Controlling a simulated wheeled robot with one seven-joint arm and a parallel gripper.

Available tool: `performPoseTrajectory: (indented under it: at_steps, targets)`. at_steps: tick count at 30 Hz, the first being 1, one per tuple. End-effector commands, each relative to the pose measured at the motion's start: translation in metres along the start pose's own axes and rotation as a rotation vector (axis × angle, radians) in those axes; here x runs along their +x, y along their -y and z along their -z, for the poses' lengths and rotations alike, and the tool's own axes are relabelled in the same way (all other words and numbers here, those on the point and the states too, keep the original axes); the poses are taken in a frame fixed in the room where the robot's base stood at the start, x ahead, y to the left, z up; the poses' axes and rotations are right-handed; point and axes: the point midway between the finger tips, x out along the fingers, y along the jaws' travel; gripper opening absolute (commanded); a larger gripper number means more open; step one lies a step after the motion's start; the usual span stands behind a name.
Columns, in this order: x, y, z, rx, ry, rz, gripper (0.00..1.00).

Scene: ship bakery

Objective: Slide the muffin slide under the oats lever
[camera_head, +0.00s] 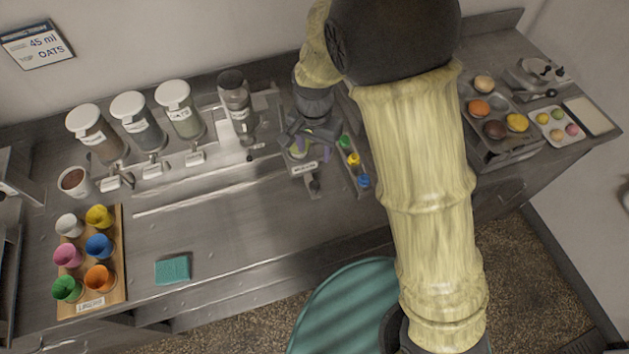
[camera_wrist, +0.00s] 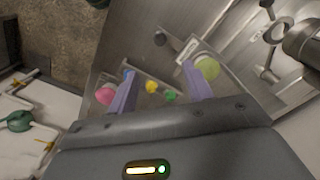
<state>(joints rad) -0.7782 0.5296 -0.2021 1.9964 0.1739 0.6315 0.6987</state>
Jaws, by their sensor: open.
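The apparent muffin slide (camera_head: 305,168) is a small labelled metal piece with a dark knob (camera_head: 313,185) at its front. A yellow-green round thing sits on it, and my gripper partly hides it. In the wrist view the slide's label (camera_wrist: 188,48) and the yellow-green round thing (camera_wrist: 207,68) show just beyond and beside my right-hand finger. My gripper (camera_head: 306,145) is open and empty, low over the slide; contact cannot be told. The oats canister (camera_head: 180,112) is the third white-lidded one, left of the slide. The oats lever (camera_head: 195,157) sticks out below it.
A grinder-like dispenser (camera_head: 236,100) stands between the oats canister and my gripper. A narrow tray with coloured balls (camera_head: 353,160) lies close right of the slide. A long rail (camera_head: 190,190) runs left along the counter. Coloured cups (camera_head: 98,245) and a teal sponge (camera_head: 172,269) are at left.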

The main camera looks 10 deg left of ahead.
Motion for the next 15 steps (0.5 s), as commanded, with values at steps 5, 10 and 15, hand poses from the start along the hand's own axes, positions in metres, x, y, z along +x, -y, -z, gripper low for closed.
performPoseTrajectory:
  at_steps: [5, 10, 15]
  targets:
    - [0.026, -0.001, 0.000, -0.001, 0.003, -0.004, 0.50]
    - [0.054, -0.002, 0.000, 0.000, 0.003, -0.005, 0.50]
    - [0.079, -0.002, -0.001, 0.001, 0.003, -0.004, 0.50]
